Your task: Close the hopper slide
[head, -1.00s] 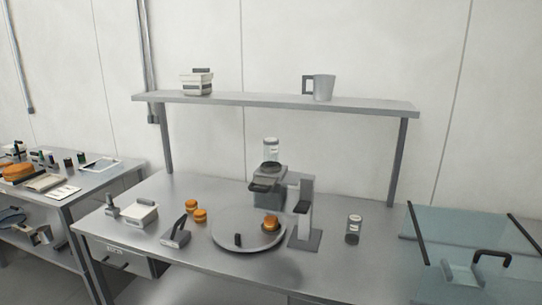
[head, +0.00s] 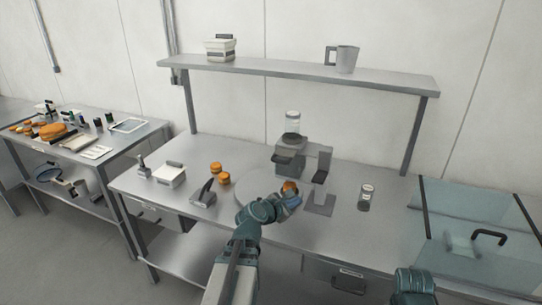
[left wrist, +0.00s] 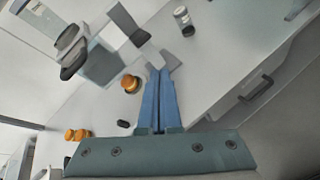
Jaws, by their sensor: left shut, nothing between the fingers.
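The hopper unit (head: 289,160) stands at the back of the steel bench, a grey block with a clear jar (head: 292,122) on top. A dark slide-like part (head: 291,138) shows under the jar; I cannot tell how far it is out. In the left wrist view the hopper's grey body (left wrist: 101,66) is at upper left with dark parts (left wrist: 74,60) beside it. My left gripper (head: 294,199) is shut and empty over the turntable, in front of the hopper and apart from it. Its blue fingers (left wrist: 158,72) point forward in the wrist view. My right gripper does not show, only part of that arm.
The turntable (head: 249,185) holds an orange round (head: 289,186). A grey stand (head: 320,190) is right of the hopper, then a small jar (head: 366,197). Orange rounds (head: 219,172) and a dark-handled tool (head: 204,193) lie left. A shelf (head: 310,74) spans above; a clear bin (head: 465,230) is right.

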